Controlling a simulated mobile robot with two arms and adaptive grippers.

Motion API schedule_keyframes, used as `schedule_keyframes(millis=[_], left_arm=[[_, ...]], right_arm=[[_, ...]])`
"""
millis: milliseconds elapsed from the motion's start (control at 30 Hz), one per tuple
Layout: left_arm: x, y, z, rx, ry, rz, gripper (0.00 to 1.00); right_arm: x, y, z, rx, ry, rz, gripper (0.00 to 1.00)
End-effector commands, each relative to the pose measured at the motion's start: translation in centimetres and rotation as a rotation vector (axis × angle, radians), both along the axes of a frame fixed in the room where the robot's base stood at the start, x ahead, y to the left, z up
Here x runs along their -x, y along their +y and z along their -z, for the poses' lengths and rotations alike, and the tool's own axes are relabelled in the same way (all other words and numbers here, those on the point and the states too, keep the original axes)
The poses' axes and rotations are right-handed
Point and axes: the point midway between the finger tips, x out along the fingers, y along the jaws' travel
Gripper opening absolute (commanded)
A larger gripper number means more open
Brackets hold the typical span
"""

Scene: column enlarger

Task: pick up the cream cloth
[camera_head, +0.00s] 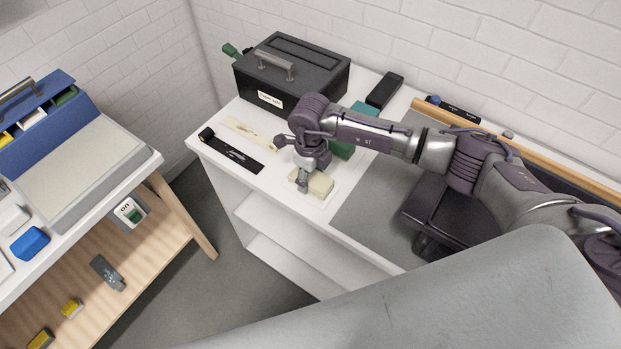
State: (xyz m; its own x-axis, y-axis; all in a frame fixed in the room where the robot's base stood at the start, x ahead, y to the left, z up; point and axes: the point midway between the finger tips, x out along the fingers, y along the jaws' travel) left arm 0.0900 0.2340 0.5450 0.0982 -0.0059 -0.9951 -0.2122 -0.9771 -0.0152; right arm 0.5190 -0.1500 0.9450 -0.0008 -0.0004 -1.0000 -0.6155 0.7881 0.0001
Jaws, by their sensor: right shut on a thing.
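The cream cloth (319,184) is a small folded block on the white bench top, near its front edge. My right gripper (303,187) points down at the cloth's left end and is shut on it. The fingers partly cover that end. I cannot tell whether the cloth is lifted clear of the surface. My left gripper is not in view.
A black lidded box (290,75) stands behind the gripper. A black strip (232,152) and a cream strip (250,134) lie to the left. A green item (342,150) sits under my right arm. A grey mat (365,205) lies to the right.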

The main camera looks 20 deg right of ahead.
Motion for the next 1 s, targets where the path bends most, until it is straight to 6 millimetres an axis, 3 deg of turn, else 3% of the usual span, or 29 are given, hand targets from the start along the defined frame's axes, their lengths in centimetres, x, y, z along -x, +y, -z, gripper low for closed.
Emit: schedule_keyframes(millis=[200, 600, 800, 1000], left_arm=[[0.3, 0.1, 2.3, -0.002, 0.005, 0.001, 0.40], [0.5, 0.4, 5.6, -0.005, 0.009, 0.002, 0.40], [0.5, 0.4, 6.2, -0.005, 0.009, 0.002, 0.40], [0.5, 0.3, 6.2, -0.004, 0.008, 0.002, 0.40]], right_arm=[[0.0, -0.4, -3.1, 0.001, -0.006, 0.001, 0.22], [3.5, -8.5, -8.2, 0.002, -0.004, 0.003, 0.22], [4.4, -10.3, -9.6, 0.001, -0.002, 0.001, 0.22], [4.6, -10.8, -10.1, -0.001, -0.001, 0.001, 0.22]])
